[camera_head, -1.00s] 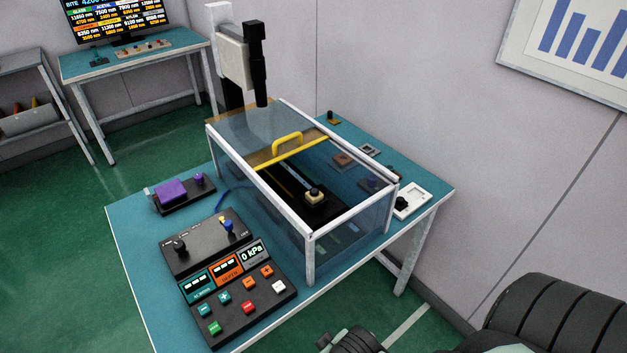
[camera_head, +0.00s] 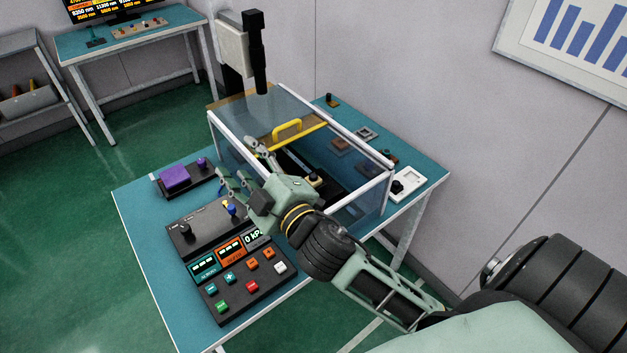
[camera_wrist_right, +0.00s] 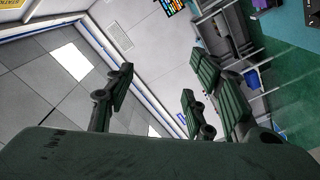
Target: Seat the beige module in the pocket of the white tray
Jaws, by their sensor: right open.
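The beige module (camera_head: 314,179), with a dark knob on top, sits inside the clear-walled enclosure, partly hidden behind my right gripper. The white tray (camera_head: 411,180) lies on the right side of the teal table, outside the enclosure, with a small black knobbed piece at its left end. My right gripper (camera_head: 240,163) is open and empty, in front of the enclosure and above the control panel, apart from the module and tray. Its spread fingers show in the right wrist view (camera_wrist_right: 155,95) with nothing between them. My left gripper is not in view.
The enclosure (camera_head: 345,150) has white rails and a yellow handle (camera_head: 287,130) on its lid. A black control panel (camera_head: 240,275) with buttons and levers stands in front. A purple block (camera_head: 174,177) on a dark base is at the left. A machine column (camera_head: 234,52) rises behind.

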